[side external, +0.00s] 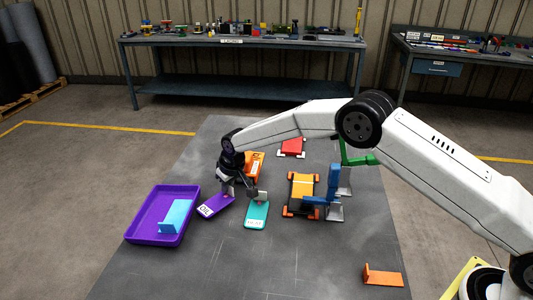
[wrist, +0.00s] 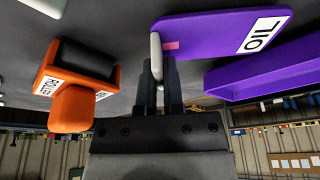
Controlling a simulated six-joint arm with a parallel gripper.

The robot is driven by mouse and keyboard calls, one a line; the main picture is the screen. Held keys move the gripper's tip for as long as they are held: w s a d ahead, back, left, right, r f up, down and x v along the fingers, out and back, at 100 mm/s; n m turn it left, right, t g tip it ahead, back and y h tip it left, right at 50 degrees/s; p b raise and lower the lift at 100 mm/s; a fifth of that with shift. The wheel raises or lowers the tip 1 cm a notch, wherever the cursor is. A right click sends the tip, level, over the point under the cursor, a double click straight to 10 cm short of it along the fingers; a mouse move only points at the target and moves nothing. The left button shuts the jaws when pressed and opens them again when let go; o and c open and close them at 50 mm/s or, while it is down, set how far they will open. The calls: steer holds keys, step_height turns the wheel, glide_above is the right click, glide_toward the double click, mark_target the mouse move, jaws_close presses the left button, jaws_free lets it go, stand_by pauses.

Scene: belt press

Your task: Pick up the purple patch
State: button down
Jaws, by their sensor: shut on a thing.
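The purple patch (side external: 215,205) is a flat plate with a white "OIL" label, just right of the purple tray in the side view. In the wrist view the purple patch (wrist: 215,35) fills the upper right. A pale upright tab stands at its end, with a small pink mark beside it. My gripper (wrist: 160,80) is shut on that tab. In the side view my gripper (side external: 228,186) points down at the patch's upper right end. I cannot tell whether the patch touches the mat.
The purple tray (side external: 134,231) holds a light blue angled piece (side external: 175,217). A teal patch (side external: 256,217) lies close to the right. An orange roller block (side external: 255,163) stands behind my gripper. An orange-and-black carriage (side external: 301,195) and blue bracket (side external: 332,190) stand farther right.

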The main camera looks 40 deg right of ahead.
steer(key=shift+r, duration=1.35)
